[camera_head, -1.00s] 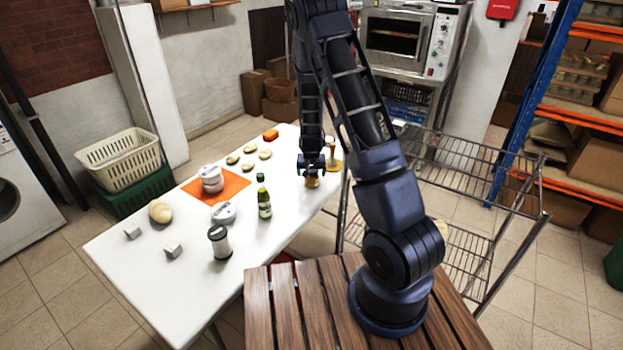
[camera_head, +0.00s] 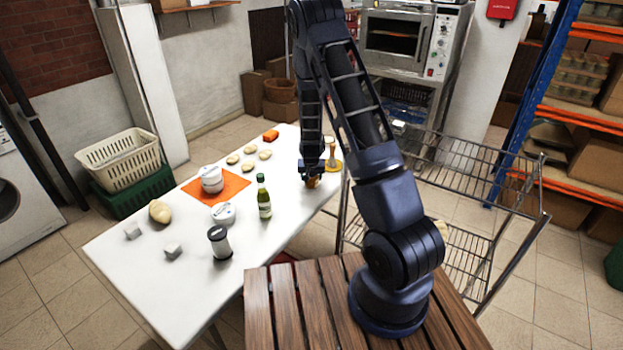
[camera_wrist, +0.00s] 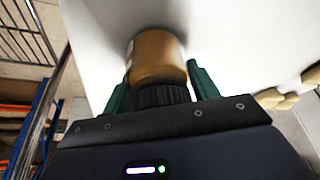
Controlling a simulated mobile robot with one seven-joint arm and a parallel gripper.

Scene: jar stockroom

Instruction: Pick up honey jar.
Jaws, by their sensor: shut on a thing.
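The honey jar (camera_wrist: 157,55) is a golden-amber jar with a dark ribbed lid, seen close up in the wrist view. My gripper (camera_wrist: 160,92) is shut on it, with a green finger on each side of the lid end. In the head view, only a small amber part of the jar (camera_head: 313,182) shows below my gripper (camera_head: 312,172), near the right edge of the white table (camera_head: 130,285). I cannot tell whether the jar still touches the table.
A wire rack (camera_head: 470,160) stands to the right.

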